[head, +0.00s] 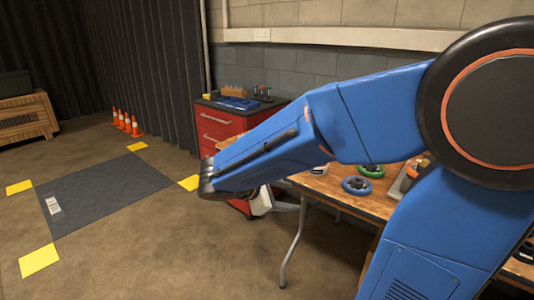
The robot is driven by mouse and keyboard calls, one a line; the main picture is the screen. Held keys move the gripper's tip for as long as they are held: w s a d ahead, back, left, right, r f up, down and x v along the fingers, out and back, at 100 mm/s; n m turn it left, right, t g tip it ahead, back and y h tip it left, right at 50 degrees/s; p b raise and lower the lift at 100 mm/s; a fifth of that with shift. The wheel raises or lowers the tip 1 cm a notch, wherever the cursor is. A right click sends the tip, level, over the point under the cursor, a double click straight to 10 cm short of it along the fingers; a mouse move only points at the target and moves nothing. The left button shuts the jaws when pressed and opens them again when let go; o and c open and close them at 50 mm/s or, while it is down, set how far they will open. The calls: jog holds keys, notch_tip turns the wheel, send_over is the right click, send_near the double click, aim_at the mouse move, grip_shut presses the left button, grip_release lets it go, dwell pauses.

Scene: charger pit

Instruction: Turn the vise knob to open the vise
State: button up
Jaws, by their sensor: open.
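My blue arm reaches across the picture from the right, over the table. Its dark end is at left centre; no gripper fingers can be made out there. I cannot clearly identify the vise or its knob. A grey and white piece (262,203) shows below my arm near the table's left edge, mostly hidden, and I cannot tell what it is. A grey and orange item (404,178) stands on the wooden table (345,195), partly covered by my arm.
A blue and black ring (357,186) and a green and black ring (371,171) lie on the table. A red drawer cabinet (218,125) stands behind. Orange cones (126,124) stand by the curtain. A dark floor mat (105,190) with yellow corner marks lies left; floor there is open.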

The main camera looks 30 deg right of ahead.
jog(key=w+a+r+n+t+h, duration=0.1)
jog(key=w+a+n+t+h, duration=0.15)
jog(key=w+a+n, duration=0.4)
jog(key=w+a+r+n+t+h, duration=0.2)
jog(key=w+n+t, duration=0.15)
jog(key=w, duration=0.65)
jog(key=shift+m, duration=0.5)
jog(key=x, duration=1.6)
jog(key=shift+w+d+r, duration=0.15)
jog(key=shift+w+d, duration=0.1)
jog(key=shift+d, duration=0.05)
jog(key=c, duration=1.1)
jog(key=shift+o, duration=0.2)
jog(key=shift+n, duration=0.4)
jog(key=n, duration=0.8)
jog(key=shift+w+n, duration=0.1)
jog(key=shift+n, duration=0.3)
